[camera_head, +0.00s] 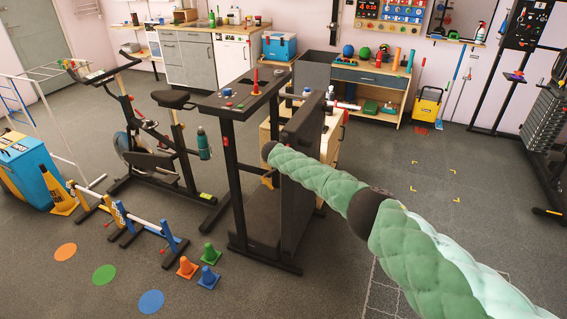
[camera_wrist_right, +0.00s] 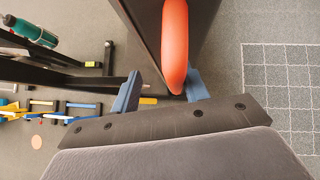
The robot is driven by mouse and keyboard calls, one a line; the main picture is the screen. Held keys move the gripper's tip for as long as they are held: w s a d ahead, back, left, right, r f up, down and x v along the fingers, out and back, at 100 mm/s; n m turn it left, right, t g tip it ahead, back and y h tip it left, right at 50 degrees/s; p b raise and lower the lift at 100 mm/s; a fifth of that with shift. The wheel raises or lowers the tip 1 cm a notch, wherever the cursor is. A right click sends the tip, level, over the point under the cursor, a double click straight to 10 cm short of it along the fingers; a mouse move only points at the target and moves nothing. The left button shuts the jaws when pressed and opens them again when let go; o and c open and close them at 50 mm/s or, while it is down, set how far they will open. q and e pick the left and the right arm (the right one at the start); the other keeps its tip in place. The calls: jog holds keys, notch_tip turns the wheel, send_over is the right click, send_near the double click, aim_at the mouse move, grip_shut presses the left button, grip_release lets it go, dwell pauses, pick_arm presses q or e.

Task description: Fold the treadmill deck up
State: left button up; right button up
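The treadmill (camera_head: 237,165) stands mid-room in the head view, with a black console on posts. Its dark deck (camera_head: 303,135) is raised and stands nearly upright beside the posts. My right arm crosses in front of the deck, and I cannot make out its gripper there. In the right wrist view my right gripper (camera_wrist_right: 162,90) has its two blue fingers wide apart. An orange-red handle (camera_wrist_right: 175,45) on a dark slab reaches down to between the fingertips, nearer the right finger. Whether it touches is unclear. My left gripper is not in view.
An exercise bike (camera_head: 150,140) stands left of the treadmill. Small hurdles (camera_head: 125,222), green, orange and blue cones (camera_head: 208,278) and coloured floor dots (camera_head: 104,275) lie at front left. A weight machine (camera_head: 550,115) stands far right. The floor with yellow corner marks (camera_head: 435,180) is clear.

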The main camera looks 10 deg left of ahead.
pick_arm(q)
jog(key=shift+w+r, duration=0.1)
pick_arm(e)
jog(key=shift+s, duration=0.15)
jog(key=shift+d, duration=0.1)
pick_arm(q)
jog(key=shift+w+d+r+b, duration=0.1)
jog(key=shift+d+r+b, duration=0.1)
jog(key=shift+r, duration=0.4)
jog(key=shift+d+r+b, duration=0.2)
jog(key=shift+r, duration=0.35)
pick_arm(e)
jog(key=v, duration=0.7)
jog(key=shift+s+r, duration=0.25)
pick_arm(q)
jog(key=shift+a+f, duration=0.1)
